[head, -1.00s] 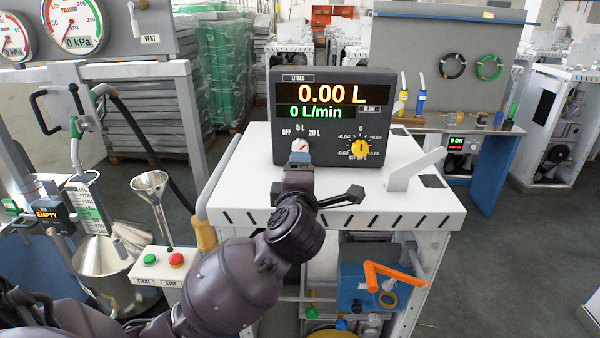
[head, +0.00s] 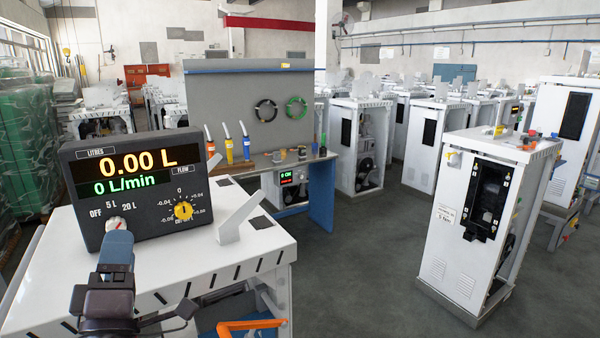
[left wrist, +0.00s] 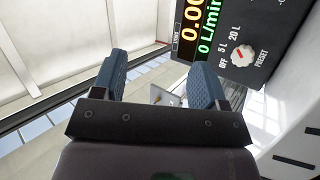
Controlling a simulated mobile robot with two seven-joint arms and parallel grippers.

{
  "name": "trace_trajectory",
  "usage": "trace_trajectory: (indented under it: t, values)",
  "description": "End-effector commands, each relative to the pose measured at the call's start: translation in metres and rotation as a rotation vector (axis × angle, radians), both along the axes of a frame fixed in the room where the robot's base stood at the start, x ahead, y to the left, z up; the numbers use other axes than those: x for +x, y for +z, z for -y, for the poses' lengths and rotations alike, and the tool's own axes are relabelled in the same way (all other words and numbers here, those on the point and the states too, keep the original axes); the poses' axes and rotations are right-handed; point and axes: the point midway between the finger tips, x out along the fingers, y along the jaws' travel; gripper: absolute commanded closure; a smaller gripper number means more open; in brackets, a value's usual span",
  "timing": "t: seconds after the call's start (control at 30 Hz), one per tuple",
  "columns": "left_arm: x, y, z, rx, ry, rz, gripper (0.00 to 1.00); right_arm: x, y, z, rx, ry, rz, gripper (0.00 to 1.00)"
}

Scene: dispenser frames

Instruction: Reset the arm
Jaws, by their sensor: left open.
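My left gripper (head: 116,248) is in front of the dark meter box (head: 75,210) on the white cabinet top. Its blue fingers overlap the area just below the white preset knob (head: 117,224) in the head view. In the left wrist view the two fingers (left wrist: 156,82) stand apart with nothing between them. The preset knob (left wrist: 242,54) there lies to the right of the fingers, clear of them. The meter display (head: 123,162) reads 0.00 L and 0 L/min. A yellow knob (head: 183,210) sits at its lower right. My right gripper is not in view.
A white lever-like bracket (head: 240,218) stands on the white cabinet top (head: 200,265) right of the meter. An orange handle (head: 250,325) shows below its front edge. Behind is a grey workbench (head: 240,165) with bottles. A white cabinet (head: 460,240) stands right; open floor lies between.

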Motion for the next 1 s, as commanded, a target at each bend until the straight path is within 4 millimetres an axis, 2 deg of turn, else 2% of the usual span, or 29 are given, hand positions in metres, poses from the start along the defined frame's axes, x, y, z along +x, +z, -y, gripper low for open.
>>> trace_trajectory:
  t: [0.17, 0.27, 0.37, 0.53, 0.67, 0.77, 0.9, 1.0]
  values:
    - [-0.022, -0.009, 0.036, 0.266, -0.106, 0.032, 0.33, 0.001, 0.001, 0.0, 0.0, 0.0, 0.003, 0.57]
    - [-0.033, -0.023, 0.056, 0.42, -0.169, 0.009, 0.33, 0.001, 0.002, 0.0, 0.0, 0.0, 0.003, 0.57]
    - [-0.042, -0.044, 0.074, 0.574, -0.229, -0.044, 0.33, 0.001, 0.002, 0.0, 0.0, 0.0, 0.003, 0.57]
    - [-0.056, -0.092, 0.095, 0.82, -0.329, -0.204, 0.33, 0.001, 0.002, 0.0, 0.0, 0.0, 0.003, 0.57]
    - [-0.069, -0.136, 0.099, 0.985, -0.395, -0.384, 0.33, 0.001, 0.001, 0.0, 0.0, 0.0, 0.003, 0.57]
    - [-0.082, -0.173, 0.094, 1.093, -0.44, -0.554, 0.33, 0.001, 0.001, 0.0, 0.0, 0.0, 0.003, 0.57]
    - [-0.107, -0.223, 0.076, 1.21, -0.487, -0.833, 0.33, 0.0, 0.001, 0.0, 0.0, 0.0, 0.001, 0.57]
    - [-0.128, -0.252, 0.059, 1.258, -0.506, -1.036, 0.33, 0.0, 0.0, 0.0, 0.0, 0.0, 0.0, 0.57]
